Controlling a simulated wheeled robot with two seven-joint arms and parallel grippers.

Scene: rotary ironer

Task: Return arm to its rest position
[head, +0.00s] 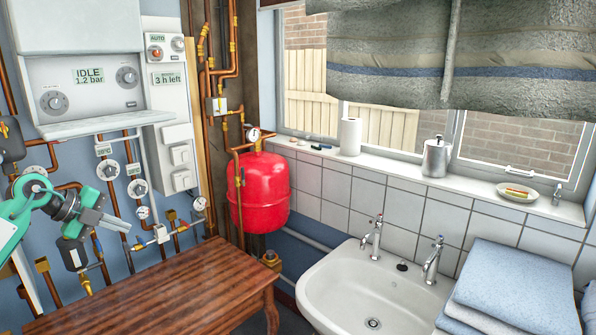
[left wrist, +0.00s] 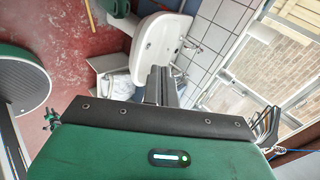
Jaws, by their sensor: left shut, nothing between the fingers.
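My left arm comes in from the left edge of the head view in mint green and dark grey. Its gripper (head: 121,224) points right, in front of the pipework below the boiler and above the far left part of the wooden table. The fingers are shut and hold nothing. In the left wrist view the gripper (left wrist: 160,80) shows as two dark fingers side by side, with the sink behind them. My right gripper is in neither view.
A boiler (head: 88,88) with copper pipes and valves is close behind the arm. A brown wooden table (head: 160,285) lies below. A red tank (head: 260,195), a white sink (head: 340,285) and folded towels (head: 520,285) stand to the right. The tabletop is bare.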

